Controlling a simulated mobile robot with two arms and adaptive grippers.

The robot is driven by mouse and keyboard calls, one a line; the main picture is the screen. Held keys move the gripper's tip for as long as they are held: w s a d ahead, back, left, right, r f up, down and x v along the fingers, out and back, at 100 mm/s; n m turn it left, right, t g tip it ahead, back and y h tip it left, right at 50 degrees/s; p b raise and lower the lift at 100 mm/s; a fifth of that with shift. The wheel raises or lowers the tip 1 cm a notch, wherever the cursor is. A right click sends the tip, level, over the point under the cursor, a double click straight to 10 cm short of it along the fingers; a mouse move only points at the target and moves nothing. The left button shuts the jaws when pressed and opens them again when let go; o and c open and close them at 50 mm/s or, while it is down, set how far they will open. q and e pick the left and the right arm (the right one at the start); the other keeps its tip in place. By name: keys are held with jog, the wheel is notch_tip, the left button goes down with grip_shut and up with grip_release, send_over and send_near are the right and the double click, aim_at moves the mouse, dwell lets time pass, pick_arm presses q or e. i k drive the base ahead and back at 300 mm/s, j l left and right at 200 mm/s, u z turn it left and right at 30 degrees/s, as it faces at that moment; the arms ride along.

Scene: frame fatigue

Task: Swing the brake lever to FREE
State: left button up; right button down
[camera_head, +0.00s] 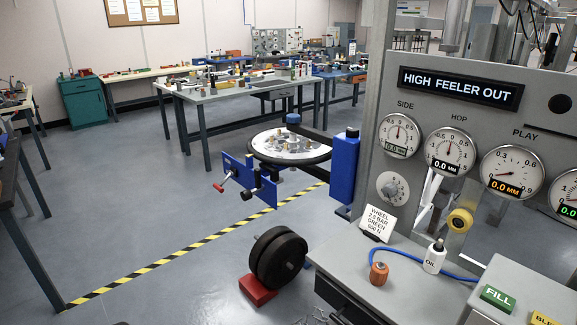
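A short lever with a red knob (218,187) sticks out at the lower left of a blue plate assembly (250,180), beside a round white-topped wheel or turntable (290,146) with small parts on it. It may be the brake lever, but I cannot read a FREE mark anywhere. A blue upright block (345,168) stands at the wheel's right, against the grey machine frame. Neither of my grippers can be made out in the head view, and nothing is seen touching the lever.
At right, a grey panel carries a "HIGH FEELER OUT" display (460,87) and dials. Below it, a bench (400,290) holds an oil bottle (434,258) and an orange fitting (379,273). Black discs (280,256) on a red block stand on the floor.

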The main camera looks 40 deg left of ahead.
aim_at(218, 186)
jog(key=u, duration=1.9)
